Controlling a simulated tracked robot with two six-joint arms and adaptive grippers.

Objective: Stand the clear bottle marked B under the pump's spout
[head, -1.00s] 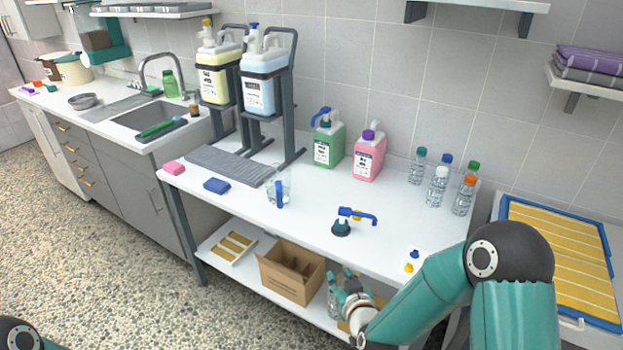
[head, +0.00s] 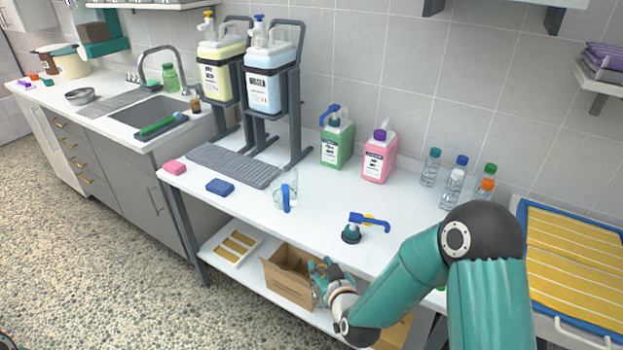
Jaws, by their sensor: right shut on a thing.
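My right gripper (head: 322,284) is low at the front of the white bench, beside the open cardboard box (head: 290,284) on the lower shelf. It is shut on a clear bottle, mostly hidden by the fingers; no letter on it can be read. Two stands on the bench hold a yellow jug (head: 221,68) and a pale blue jug (head: 265,82), each with a pump on top. A grey ribbed mat (head: 233,165) lies in front of their feet. Several clear bottles with coloured caps (head: 430,168) stand at the back right; their marks are too small to read. My left gripper is out of view.
The bench's front middle is mostly clear. My right forearm covers its right end.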

